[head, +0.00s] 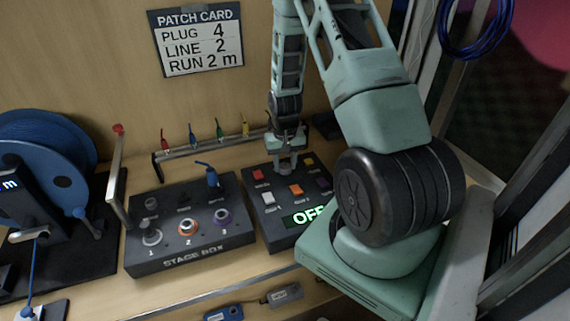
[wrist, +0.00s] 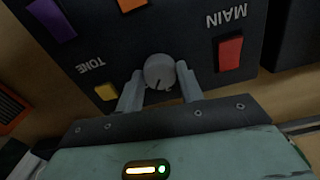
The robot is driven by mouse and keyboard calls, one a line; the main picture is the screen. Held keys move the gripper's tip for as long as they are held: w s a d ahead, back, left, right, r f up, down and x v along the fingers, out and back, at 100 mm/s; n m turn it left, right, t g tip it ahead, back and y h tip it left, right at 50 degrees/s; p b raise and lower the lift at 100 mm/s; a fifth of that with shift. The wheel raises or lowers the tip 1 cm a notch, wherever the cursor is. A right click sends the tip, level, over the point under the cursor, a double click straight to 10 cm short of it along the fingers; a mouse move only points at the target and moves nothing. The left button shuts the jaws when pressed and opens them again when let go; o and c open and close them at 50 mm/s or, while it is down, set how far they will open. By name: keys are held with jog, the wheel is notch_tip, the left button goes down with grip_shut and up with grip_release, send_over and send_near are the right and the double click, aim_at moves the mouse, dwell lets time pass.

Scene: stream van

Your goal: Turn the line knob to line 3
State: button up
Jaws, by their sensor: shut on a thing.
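A round grey knob (wrist: 159,71) with a dark pointer mark stands on the black control box (head: 262,226). My gripper (wrist: 160,75) is shut on this knob, one finger on each side. In the head view my gripper (head: 289,161) comes down from above at the back of the box and hides the knob. No line number can be read beside the knob.
Buttons surround the knob: red MAIN (wrist: 231,53), yellow TONE (wrist: 105,92), orange and purple. The stage box (head: 190,262) stands just left. A patch card (head: 197,40) reads plug 4, line 2, run 2 m. A rack with coloured plugs (head: 218,131) is behind; a blue reel (head: 45,150) stands far left.

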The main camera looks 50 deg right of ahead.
aim_at(285, 165)
jog(key=m, duration=0.4)
jog(key=shift+m+b, duration=0.3)
dwell(0.4)
jog(key=o, duration=1)
notch_tip(285, 165, up, 18)
jog(key=shift+f+b, duration=0.25)
jog(key=shift+b, duration=0.5)
